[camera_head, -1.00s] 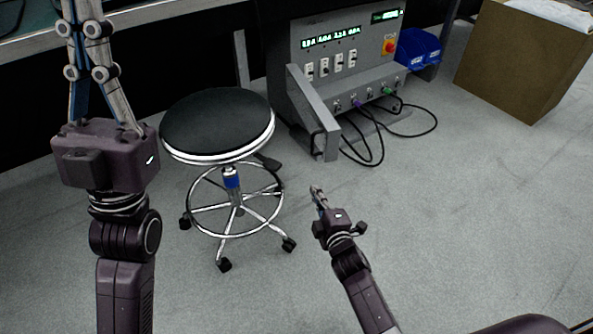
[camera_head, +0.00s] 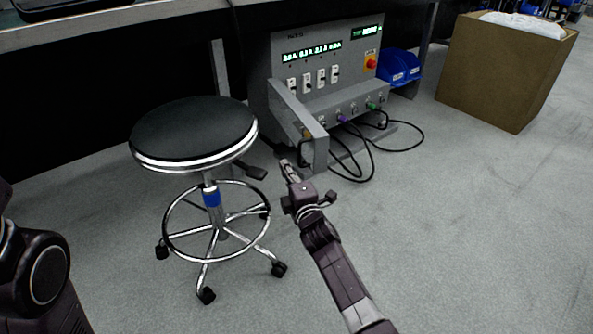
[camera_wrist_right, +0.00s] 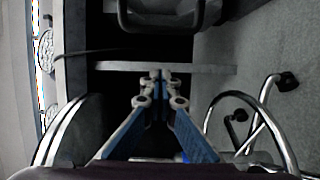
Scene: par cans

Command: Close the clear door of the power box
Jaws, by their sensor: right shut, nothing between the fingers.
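The grey power box (camera_head: 300,42) stands on the floor under the bench, with green lit displays, switches and cabled sockets on its front. A grey framed panel (camera_head: 320,153) sticks out from its left front side, standing open; I take it for the door, though I cannot make out a clear pane. My right gripper (camera_head: 286,165) is shut and empty, low in front of this panel and just left of its lower end. In the right wrist view its fingertips (camera_wrist_right: 161,74) meet close to a grey bar (camera_wrist_right: 205,69); contact cannot be told. My left gripper is out of view.
A black round stool (camera_head: 195,130) with a chrome base stands left of my right arm. Black cables (camera_head: 372,165) loop on the floor before the box. Blue bins (camera_head: 400,66) and a brown carton (camera_head: 500,75) stand to the right. Floor at right is clear.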

